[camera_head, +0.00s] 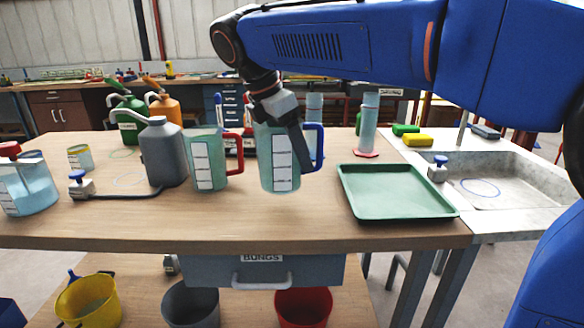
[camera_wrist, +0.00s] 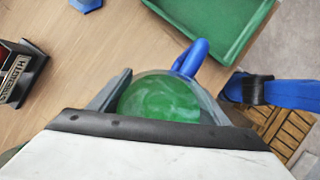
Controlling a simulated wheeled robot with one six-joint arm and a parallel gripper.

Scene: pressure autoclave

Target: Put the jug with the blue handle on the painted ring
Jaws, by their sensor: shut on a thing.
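The jug with the blue handle (camera_head: 279,165) is a pale green measuring jug with a white scale, upright near the middle of the bench. My gripper (camera_head: 301,148) comes down from above and is shut on it; its blue handle points right. In the wrist view the jug (camera_wrist: 160,97) sits between the two fingers, with green showing inside. I cannot tell whether its base touches the bench. A blue ring (camera_head: 480,197) shows on the sink floor at right.
A jug with a red handle (camera_head: 207,160) stands close left of the held jug. Left of it are a grey can (camera_head: 163,153) and a blue-capped valve with a pipe (camera_head: 82,186). A green tray (camera_head: 397,212) lies right. The front bench strip is clear.

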